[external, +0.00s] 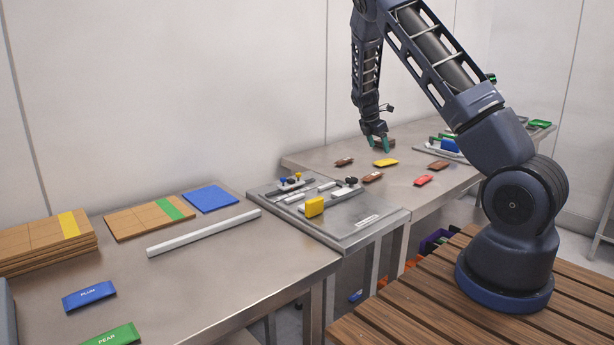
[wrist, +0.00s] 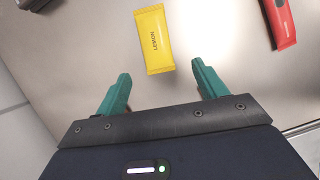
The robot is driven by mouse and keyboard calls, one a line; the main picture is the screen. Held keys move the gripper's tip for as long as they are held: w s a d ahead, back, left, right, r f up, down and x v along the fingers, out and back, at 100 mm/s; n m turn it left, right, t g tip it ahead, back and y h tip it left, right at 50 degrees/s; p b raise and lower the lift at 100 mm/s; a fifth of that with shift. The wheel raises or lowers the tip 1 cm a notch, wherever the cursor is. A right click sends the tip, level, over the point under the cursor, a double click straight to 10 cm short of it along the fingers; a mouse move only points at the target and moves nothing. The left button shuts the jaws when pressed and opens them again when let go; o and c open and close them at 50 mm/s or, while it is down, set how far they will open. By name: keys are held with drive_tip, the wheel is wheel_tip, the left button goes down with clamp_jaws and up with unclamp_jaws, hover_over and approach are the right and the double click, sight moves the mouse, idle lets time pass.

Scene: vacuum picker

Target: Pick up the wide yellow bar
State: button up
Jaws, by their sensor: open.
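The wide yellow bar (external: 386,162) lies flat on the steel table. In the wrist view, the yellow bar (wrist: 154,40) shows the word LEMON and lies just beyond the fingertips, roughly centred between them. My gripper (external: 377,148) hangs over the table at the back, near the yellow bar. Its two green fingers (wrist: 161,74) are spread apart with nothing between them. The bar is fully in sight in the wrist view and does not touch the fingers.
A red bar (wrist: 280,20) lies to the right in the wrist view. Brown bars (external: 373,177) lie around the yellow one. A metal plate (external: 340,232) with a yellow block (external: 314,207) stands to the left. A tray (external: 437,152) sits at the back right.

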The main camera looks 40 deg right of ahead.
sight(397, 159)
drive_tip(key=shift+w+x, duration=0.1)
drive_tip(key=shift+x, duration=1.65)
drive_tip(key=shift+w+x, duration=0.15)
drive_tip(key=shift+x, duration=1.6)
drive_tip(key=shift+d, duration=0.15)
drive_tip(key=c, duration=1.1)
drive_tip(key=shift+r, duration=0.1)
